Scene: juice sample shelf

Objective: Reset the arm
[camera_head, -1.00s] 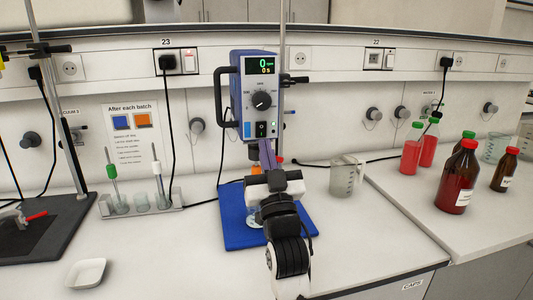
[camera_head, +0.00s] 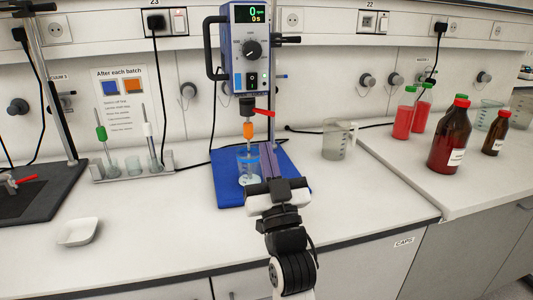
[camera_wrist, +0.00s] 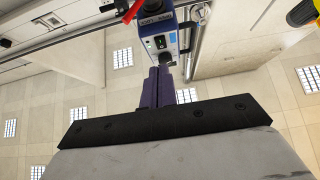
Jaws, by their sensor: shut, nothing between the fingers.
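My gripper (camera_head: 269,160) is in the middle of the head view, in front of the blue mat and to the right of a clear beaker (camera_head: 242,168). Its purple fingers are together with nothing between them. They also show in the wrist view (camera_wrist: 158,88), pointing up toward the stirrer. The blue overhead stirrer (camera_head: 250,60) reads 0 rpm and 0 s. Its orange-collared shaft (camera_head: 248,132) reaches down into the beaker, which stands on the blue mat (camera_head: 228,195). The forearm is low at the front of the bench.
A measuring jug (camera_head: 336,141) stands right of the mat. Brown bottles (camera_head: 450,140) and red bottles (camera_head: 403,120) are farther right. A rack with probes (camera_head: 131,173) and a white dish (camera_head: 77,232) are at left. The front bench is mostly clear.

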